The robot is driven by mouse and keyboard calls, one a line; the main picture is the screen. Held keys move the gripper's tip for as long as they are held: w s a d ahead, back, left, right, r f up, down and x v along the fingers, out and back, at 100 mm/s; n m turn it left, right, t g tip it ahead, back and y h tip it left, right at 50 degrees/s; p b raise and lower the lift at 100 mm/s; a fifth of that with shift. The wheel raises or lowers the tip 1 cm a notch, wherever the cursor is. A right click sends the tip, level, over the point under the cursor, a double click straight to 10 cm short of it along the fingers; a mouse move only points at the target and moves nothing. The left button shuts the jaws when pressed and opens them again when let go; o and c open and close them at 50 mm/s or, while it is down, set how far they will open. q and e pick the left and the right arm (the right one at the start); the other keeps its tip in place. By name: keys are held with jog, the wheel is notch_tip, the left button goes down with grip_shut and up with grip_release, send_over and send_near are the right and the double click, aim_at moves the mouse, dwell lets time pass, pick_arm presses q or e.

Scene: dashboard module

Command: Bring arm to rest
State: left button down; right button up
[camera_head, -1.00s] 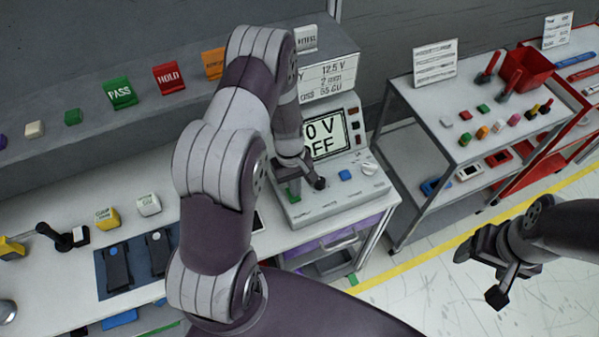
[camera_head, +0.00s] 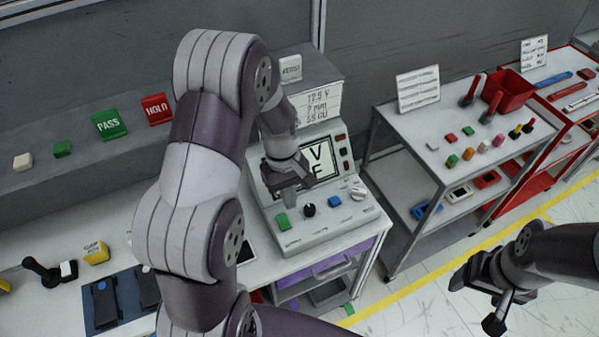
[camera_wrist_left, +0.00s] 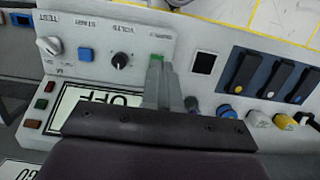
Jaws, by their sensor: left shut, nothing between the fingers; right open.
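My left arm reaches over the bench from the left. Its left gripper (camera_head: 290,182) hangs in front of the display of a grey power supply unit (camera_head: 325,232), above the green button (camera_head: 283,221) and black knob (camera_head: 309,209). In the left wrist view its fingers (camera_wrist_left: 160,82) are together and empty, and the knob (camera_wrist_left: 121,61) stands clear to their left. The fingers partly overlap the green button there in the picture. My right gripper (camera_head: 481,297) is open and empty over the floor at right.
The blue button (camera_head: 334,202) and white dial (camera_head: 357,191) sit right of the knob. A grey cart (camera_head: 400,140) stands right of the bench, with a red bin (camera_head: 507,92) on it. A black joystick (camera_head: 42,272) is at left. Floor between cart and right gripper is clear.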

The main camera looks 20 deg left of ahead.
pick_arm(q)
jog(key=shift+w+a, duration=0.1)
jog(key=shift+a, duration=0.05)
jog(key=s+d+m+t+y+b, duration=0.1)
jog(key=s+d+m+b, duration=0.3)
jog(key=s+m+b, duration=0.4)
jog(key=shift+s+f+m+t+y, duration=0.25)
jog(key=shift+f+m+t+y, duration=0.1)
jog(key=shift+m+t, duration=0.6)
jog(key=shift+s+d, duration=0.1)
jog(key=shift+s, duration=0.1)
jog(key=shift+w, duration=0.1)
